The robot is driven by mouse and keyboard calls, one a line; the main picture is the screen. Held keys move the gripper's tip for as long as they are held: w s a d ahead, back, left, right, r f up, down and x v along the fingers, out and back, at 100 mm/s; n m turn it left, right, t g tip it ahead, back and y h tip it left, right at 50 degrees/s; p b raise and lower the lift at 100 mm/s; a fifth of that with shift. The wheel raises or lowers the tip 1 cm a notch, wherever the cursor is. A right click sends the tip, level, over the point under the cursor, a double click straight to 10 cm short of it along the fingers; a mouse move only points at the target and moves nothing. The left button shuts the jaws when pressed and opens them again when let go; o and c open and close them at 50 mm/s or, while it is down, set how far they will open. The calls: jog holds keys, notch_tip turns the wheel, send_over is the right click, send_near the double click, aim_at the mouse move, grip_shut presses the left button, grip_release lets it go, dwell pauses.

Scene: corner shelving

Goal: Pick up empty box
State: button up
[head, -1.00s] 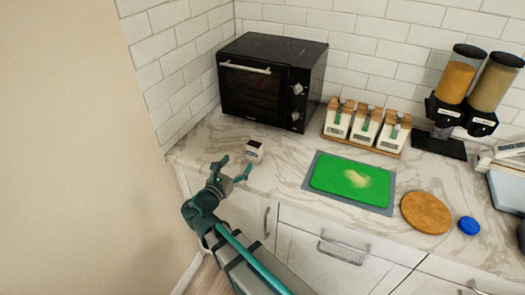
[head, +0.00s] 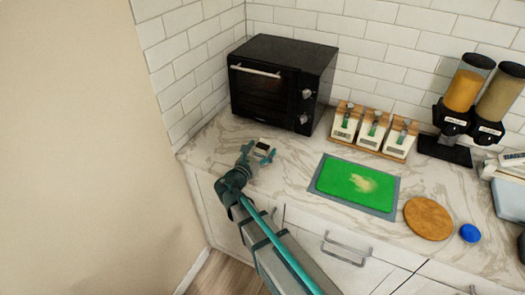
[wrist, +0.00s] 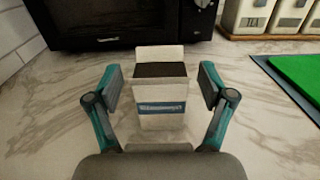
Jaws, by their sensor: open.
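A small white box (wrist: 161,113) with a blue label band and a dark opening at the top stands upright on the marble counter in the wrist view. It also shows in the head view (head: 262,150), in front of the black oven. My gripper (wrist: 159,85) is open, with one teal finger on each side of the box. A gap shows between each finger and the box. In the head view my gripper (head: 259,157) reaches the box from the front. The box's back side is hidden.
A black oven (head: 280,82) stands close behind the box. A green board (head: 355,184) on a grey mat lies to the right. White containers on a wooden stand (head: 370,132) are at the wall. Bare counter surrounds the box.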

jog(key=shift+w+d, duration=0.15)
jog(key=shift+w, duration=0.2)
jog(key=c, duration=0.9)
jog(key=shift+c, duration=0.2)
jog(key=shift+r, duration=0.1)
